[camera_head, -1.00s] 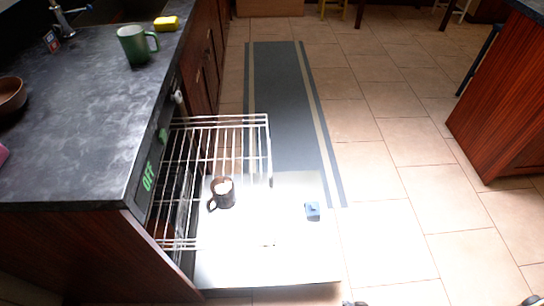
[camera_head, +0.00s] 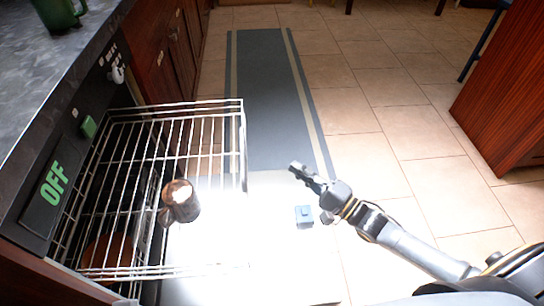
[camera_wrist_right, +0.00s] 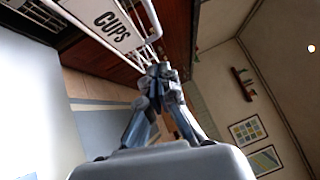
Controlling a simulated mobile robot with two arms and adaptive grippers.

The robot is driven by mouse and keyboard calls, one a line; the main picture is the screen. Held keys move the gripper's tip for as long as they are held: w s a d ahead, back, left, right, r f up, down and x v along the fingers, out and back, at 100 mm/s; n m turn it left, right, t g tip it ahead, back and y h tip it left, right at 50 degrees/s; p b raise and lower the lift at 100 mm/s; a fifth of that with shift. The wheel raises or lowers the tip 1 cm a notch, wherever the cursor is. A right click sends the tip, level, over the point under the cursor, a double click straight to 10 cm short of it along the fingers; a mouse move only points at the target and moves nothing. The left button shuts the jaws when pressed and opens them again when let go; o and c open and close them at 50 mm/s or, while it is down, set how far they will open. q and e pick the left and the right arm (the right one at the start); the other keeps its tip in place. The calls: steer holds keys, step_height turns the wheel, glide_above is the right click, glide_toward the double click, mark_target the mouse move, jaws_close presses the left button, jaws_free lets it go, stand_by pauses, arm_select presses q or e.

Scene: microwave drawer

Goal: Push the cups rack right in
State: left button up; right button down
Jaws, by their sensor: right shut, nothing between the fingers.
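The cups rack (camera_head: 243,150) is a white wire rack standing out from the open dishwasher at the left, over its lowered door. A dark brown mug (camera_head: 180,201) sits in it. My left gripper is not in view.
A small blue block (camera_head: 304,216) lies on the bright lowered door (camera_head: 270,205). The control panel (camera_head: 50,190) reads OFF in green. A grey striped runner (camera_head: 270,90) and tiled floor lie ahead. A wooden cabinet (camera_head: 515,105) stands at the right.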

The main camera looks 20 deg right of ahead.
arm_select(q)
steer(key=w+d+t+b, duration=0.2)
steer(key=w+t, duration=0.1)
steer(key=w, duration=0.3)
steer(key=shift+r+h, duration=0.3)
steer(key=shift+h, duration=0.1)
arm_select(e)
steer(key=s+a+x, duration=0.1)
steer(key=a+x, duration=0.1)
steer(key=x, duration=1)
steer(key=shift+a+r, duration=0.25)
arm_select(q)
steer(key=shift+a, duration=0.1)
arm_select(e)
steer(key=shift+s, duration=0.15)
